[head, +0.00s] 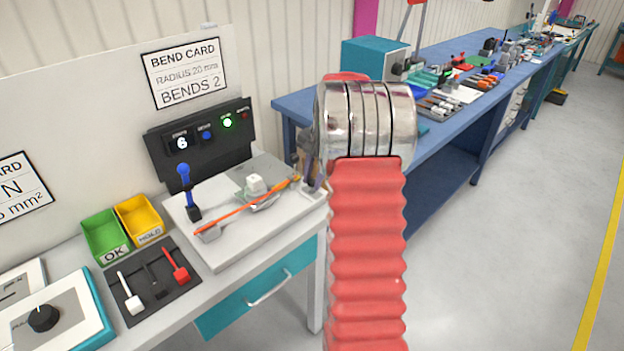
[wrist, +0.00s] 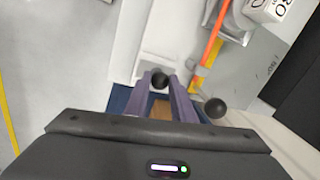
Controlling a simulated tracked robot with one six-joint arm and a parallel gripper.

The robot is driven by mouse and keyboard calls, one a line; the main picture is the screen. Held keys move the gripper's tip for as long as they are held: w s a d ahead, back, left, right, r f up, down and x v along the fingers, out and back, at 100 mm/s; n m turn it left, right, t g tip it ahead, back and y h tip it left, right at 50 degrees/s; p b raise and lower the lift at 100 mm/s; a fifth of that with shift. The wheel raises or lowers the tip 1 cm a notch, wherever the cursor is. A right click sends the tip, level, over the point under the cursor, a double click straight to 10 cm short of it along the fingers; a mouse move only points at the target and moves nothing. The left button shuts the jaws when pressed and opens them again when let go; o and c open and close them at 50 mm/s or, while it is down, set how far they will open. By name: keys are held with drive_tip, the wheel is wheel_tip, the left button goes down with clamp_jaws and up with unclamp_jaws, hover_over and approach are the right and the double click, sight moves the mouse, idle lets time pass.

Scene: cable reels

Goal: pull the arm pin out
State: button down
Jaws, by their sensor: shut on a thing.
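My gripper (wrist: 161,80), with two purple fingers, is shut on a round black knob (wrist: 160,77) in the wrist view. The knob looks like the head of the arm pin; its shank is hidden. A second black ball (wrist: 215,108) is just right of the fingers, apart from them. In the head view the bender (head: 222,250) is a pale plate on the bench, with an orange strip (head: 245,209) lying across it, also in the wrist view (wrist: 211,42). The gripper is mostly hidden there behind my red arm, at the plate's right end.
A blue-knobbed lever (head: 186,190) stands on the plate's left side. Left of it are a green bin (head: 106,238), a yellow bin (head: 140,222) and a black panel of levers (head: 152,280). A long blue bench (head: 440,130) crowded with parts runs behind. Floor on the right is clear.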

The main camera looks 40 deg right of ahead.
sight(313, 180)
drive_tip(key=shift+r, duration=1.5)
drive_tip(key=c, duration=1.8)
unclamp_jaws()
drive_tip(key=shift+o, duration=1.4)
wheel_tip(313, 180, up, 13)
drive_tip(key=s, duration=0.2)
drive_tip(key=shift+s+d+r, duration=0.2)
drive_tip(key=shift+s+d, duration=0.1)
drive_tip(key=shift+w, duration=0.1)
